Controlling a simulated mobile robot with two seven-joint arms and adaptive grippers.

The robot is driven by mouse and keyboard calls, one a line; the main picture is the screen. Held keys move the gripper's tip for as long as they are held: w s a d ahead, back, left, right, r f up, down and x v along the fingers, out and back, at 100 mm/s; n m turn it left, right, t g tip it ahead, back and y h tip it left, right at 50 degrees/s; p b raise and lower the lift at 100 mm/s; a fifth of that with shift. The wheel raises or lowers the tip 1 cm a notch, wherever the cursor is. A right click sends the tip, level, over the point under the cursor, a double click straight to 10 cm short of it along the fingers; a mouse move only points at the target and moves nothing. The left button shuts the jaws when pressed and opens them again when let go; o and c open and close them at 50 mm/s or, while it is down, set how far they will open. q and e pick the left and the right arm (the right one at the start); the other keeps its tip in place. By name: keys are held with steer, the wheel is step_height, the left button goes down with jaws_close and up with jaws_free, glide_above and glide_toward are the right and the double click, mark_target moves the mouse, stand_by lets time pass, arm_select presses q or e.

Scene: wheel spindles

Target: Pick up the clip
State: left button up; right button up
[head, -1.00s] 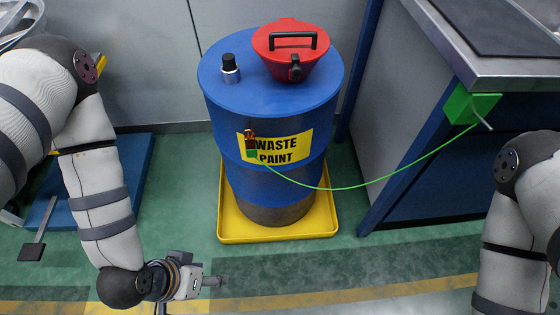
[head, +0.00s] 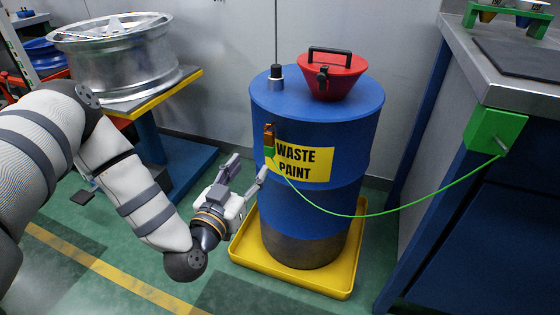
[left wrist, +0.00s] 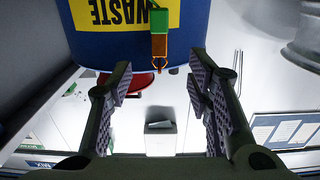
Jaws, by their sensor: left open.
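The clip (head: 269,140) is a small orange and green piece on the drum's front, at the left edge of the yellow label. A thin green cable (head: 352,215) runs from it to a green block (head: 495,135) on the bench corner. In the left wrist view the clip (left wrist: 159,37) hangs upside down in the picture, beyond the fingertips and roughly centred between them. My left gripper (head: 248,172) is open and empty, just left of the drum and a little below the clip. Its fingers also show in the left wrist view (left wrist: 158,85). My right gripper is out of view.
The blue waste paint drum (head: 320,215) with a red funnel (head: 331,75) stands on a yellow tray (head: 345,283). A wheel rim (head: 115,55) rests on a stand at the left. The bench (head: 470,60) bounds the right. Floor at front left is clear.

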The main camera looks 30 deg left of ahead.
mark_target(268, 143)
arm_select(q)
steer(key=b+x, duration=0.2)
steer(key=x, duration=1)
steer(key=shift+w+f, duration=0.1)
steer(key=shift+d, duration=0.1)
jaws_close()
